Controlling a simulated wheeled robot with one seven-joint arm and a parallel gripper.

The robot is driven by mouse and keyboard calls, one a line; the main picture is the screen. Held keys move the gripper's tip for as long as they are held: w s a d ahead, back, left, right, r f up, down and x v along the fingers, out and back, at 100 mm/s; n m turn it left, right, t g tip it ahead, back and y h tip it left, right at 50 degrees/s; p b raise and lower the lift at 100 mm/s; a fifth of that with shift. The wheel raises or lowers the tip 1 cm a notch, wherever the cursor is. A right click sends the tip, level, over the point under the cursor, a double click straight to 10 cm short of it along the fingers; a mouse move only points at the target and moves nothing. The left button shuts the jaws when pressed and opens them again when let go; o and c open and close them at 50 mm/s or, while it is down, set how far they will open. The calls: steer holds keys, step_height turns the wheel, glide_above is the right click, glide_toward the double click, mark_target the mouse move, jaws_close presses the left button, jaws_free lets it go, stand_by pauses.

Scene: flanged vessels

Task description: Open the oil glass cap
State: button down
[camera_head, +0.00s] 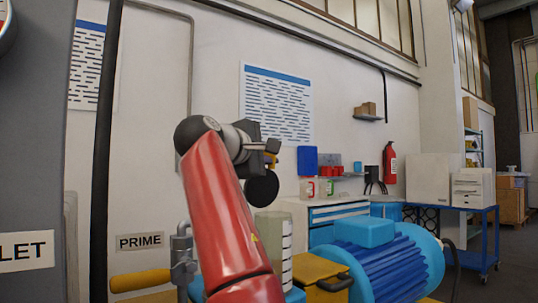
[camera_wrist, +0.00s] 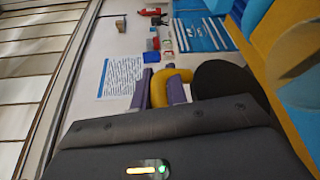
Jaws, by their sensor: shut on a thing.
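The oil glass (camera_head: 272,240) is a clear upright cylinder with dark level marks, left of the blue motor and partly hidden by my red arm. The black round cap (camera_head: 262,188) stands tilted on edge just above the glass top; whether it touches the rim cannot be told. In the wrist view the cap (camera_wrist: 228,84) is a dark disc right of the fingers, with a yellow looped handle. My gripper (camera_head: 268,152) is above the cap. In the wrist view my gripper (camera_wrist: 161,92) has its two purple-grey fingers shut on the yellow handle (camera_wrist: 180,76).
A blue ribbed motor (camera_head: 392,268) stands right of the glass, beside a yellow block (camera_head: 318,270) with a black handle. A yellow lever (camera_head: 140,281) and grey valve (camera_head: 182,262) are at lower left. A dark vertical pipe (camera_head: 104,140) rises at left. Air above the motor is clear.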

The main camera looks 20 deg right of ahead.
steer(key=shift+w+a+f, duration=0.1)
steer(key=shift+w+f, duration=0.1)
steer(key=shift+f, duration=0.15)
steer(key=c, duration=1.4)
jaws_free()
steer(key=shift+a, duration=0.1)
steer(key=v, duration=0.8)
steer(key=shift+d+r+b, duration=0.2)
steer(key=shift+r+b, duration=0.1)
steer(key=shift+b, duration=0.1)
